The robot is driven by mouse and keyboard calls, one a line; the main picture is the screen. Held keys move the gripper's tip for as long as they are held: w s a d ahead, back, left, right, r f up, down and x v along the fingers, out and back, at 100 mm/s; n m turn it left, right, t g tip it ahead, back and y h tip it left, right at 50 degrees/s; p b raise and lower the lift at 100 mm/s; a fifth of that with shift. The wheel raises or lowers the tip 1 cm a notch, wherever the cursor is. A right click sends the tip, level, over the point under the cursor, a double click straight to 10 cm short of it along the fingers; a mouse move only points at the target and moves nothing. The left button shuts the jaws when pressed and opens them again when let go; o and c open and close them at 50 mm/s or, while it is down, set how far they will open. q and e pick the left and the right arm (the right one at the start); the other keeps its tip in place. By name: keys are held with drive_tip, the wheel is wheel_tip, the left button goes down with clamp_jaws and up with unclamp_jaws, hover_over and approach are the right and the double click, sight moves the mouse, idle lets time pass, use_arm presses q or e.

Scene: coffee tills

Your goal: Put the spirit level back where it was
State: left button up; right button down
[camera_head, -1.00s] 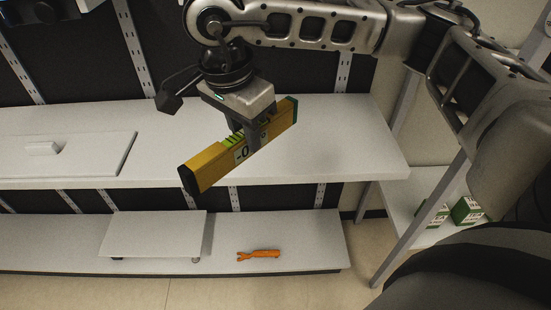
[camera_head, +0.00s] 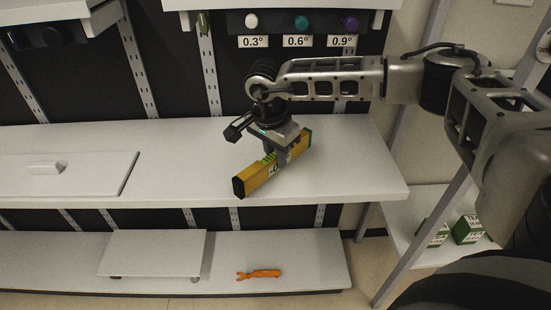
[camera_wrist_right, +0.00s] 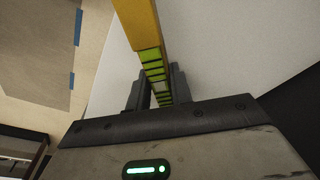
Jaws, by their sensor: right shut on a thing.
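The yellow spirit level (camera_head: 258,180) with black and green ends is at the right part of the upper white shelf (camera_head: 350,175), slanting from lower left to upper right. My right gripper (camera_head: 277,158) is shut on its middle from above. I cannot tell whether the level touches the shelf. My left gripper is not in view.
A white lidded panel (camera_head: 80,178) lies on the shelf's left. Below are a low white platform (camera_head: 155,250) and an orange tool (camera_head: 262,274). Green boxes (camera_head: 468,230) stand lower right. Coloured knobs labelled 0.3°, 0.6° and 0.9° (camera_head: 301,41) hang behind under an upper shelf.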

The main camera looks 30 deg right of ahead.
drive_tip(key=shift+f, duration=0.85)
drive_tip(key=shift+f, duration=0.2)
drive_tip(key=c, duration=1.3)
unclamp_jaws()
drive_tip(key=shift+r, duration=0.1)
drive_tip(key=shift+o, duration=0.2)
